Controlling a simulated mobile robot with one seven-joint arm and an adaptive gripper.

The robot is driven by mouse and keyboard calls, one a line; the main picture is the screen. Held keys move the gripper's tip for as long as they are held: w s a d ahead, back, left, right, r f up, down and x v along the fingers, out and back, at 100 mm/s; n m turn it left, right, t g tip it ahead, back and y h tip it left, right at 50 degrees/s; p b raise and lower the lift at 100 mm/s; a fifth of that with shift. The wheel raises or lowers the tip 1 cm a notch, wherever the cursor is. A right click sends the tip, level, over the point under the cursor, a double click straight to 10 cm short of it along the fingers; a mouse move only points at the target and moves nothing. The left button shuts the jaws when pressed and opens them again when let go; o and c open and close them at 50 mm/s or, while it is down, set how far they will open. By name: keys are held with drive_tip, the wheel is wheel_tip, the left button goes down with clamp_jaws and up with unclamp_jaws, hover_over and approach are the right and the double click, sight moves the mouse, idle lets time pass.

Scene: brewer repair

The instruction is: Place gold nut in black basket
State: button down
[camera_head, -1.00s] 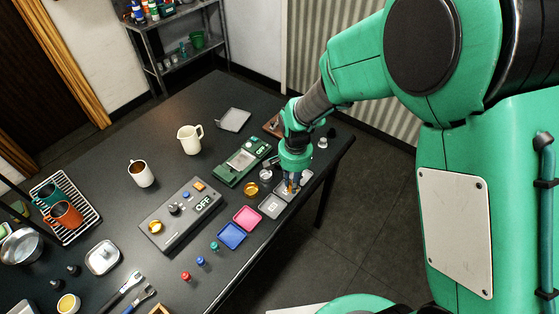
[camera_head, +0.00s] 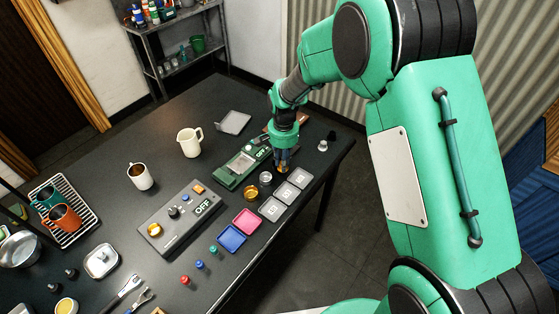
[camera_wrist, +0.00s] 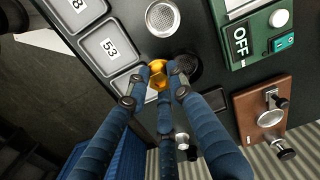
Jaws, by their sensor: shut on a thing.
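My gripper (camera_head: 283,166) points down over the table, just right of the green device. In the wrist view its blue fingers (camera_wrist: 160,76) are shut on the gold nut (camera_wrist: 157,72), a shiny faceted piece at the fingertips. A round black basket (camera_wrist: 190,65) lies right beside the nut in the wrist view, partly covered by a finger. The nut appears at the basket's edge, apart from its middle; I cannot tell its height. In the head view the gripper hides the black basket.
A silver mesh basket (camera_wrist: 162,17) and a gold basket (camera_head: 250,192) stand nearby. Grey numbered trays (camera_head: 286,192) line the table's front edge. The green device (camera_head: 243,164) with an OFF display is left of my gripper. A brown board with metal parts (camera_wrist: 268,115) is behind.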

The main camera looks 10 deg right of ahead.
drive_tip(key=shift+w+a+f, duration=0.1)
drive_tip(key=shift+w+a, duration=0.05)
drive_tip(key=shift+w, duration=0.75)
drive_tip(key=shift+w+a+f, duration=0.1)
drive_tip(key=shift+w+a, duration=0.05)
drive_tip(key=shift+w, duration=0.75)
